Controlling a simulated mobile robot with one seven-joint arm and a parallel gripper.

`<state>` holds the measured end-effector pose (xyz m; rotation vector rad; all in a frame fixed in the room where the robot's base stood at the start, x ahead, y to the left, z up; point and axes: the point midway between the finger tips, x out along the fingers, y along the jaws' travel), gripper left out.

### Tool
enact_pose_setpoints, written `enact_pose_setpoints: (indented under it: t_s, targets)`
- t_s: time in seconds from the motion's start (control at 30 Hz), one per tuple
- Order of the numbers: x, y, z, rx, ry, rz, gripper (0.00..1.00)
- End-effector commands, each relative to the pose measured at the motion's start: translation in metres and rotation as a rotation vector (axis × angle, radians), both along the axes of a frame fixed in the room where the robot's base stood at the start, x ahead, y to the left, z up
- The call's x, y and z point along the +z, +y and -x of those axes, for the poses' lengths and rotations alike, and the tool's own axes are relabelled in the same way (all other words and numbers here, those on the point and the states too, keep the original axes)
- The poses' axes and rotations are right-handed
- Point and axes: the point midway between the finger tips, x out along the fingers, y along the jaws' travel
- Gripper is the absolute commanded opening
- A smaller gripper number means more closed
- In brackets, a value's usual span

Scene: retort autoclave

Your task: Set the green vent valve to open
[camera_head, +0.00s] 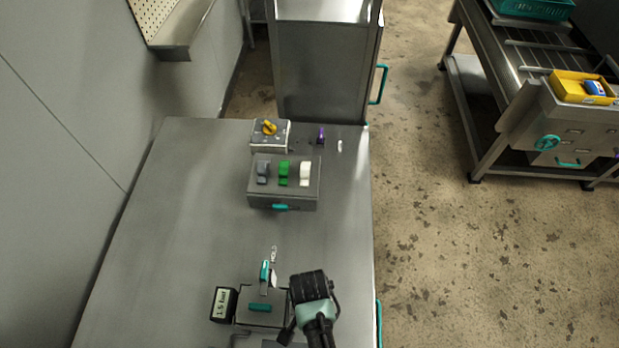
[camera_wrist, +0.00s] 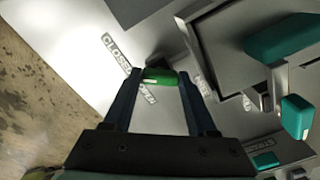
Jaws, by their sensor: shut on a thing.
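In the wrist view, my gripper (camera_wrist: 160,78) is shut on the green vent valve's handle (camera_wrist: 158,75), one finger on each side. A dark part of the valve shows just beyond the handle. A CLOSED label (camera_wrist: 116,52) lies on the steel surface left of the handle. A second label (camera_wrist: 147,95), partly hidden by my gripper and seemingly reading OPEN, lies below the handle. In the head view my arm covers the front of the bench, and I cannot make out the vent valve or my fingertips there.
A teal lever (camera_head: 265,271) on a grey box stands left of my arm, beside a 1.5 bar sign (camera_head: 223,304). Teal handles (camera_wrist: 287,37) are close right of my gripper. A box with grey, green and white levers (camera_head: 284,196) stands farther back. The bench's left side is clear.

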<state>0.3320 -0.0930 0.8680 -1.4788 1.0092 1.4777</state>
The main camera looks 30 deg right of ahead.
Motion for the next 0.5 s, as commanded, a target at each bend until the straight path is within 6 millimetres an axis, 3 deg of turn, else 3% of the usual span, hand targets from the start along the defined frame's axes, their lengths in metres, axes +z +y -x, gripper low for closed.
enact_pose_setpoints:
  t_s: [0.27,0.5]
  targets:
    - [0.0012,0.0001,0.0004,0.099,0.003,-0.001,0.02]
    - [0.0017,0.0002,0.0002,0.292,0.002,-0.001,0.02]
